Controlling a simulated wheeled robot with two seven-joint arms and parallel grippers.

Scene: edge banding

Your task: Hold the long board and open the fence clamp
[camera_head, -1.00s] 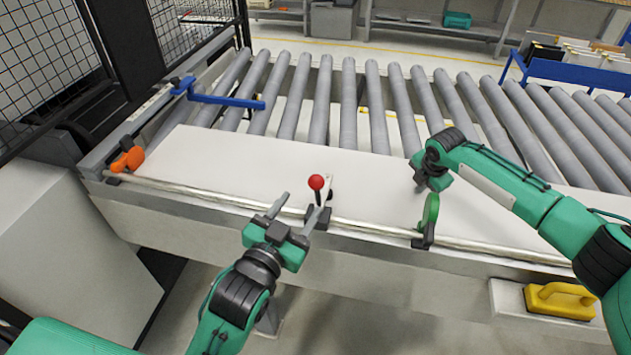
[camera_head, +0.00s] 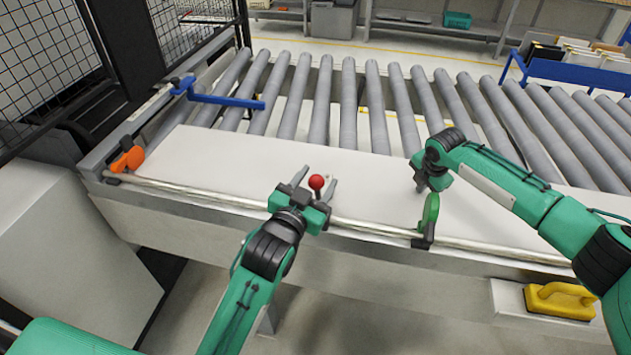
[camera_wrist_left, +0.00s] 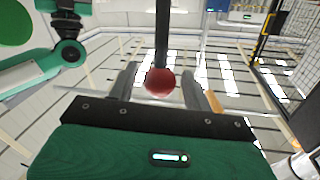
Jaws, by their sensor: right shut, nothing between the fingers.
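The long white board (camera_head: 240,165) lies flat along the front of the roller table. The clamp's red ball knob (camera_head: 316,182) stands at the board's front edge; its base is hidden behind my left gripper (camera_head: 315,177). That gripper is open, with one finger on each side of the knob. In the left wrist view the red knob (camera_wrist_left: 160,83) on its dark rod sits between the two spread fingers, with gaps on both sides. My right gripper (camera_head: 420,187) is shut and empty, pointing down at the board's top; I cannot tell whether it touches.
A green upright handle (camera_head: 430,213) stands at the front rail near my right gripper. An orange handle (camera_head: 128,160) and a blue bar (camera_head: 225,101) are at the left. Grey rollers (camera_head: 348,105) lie behind the board. A yellow handled block (camera_head: 560,300) sits low at right.

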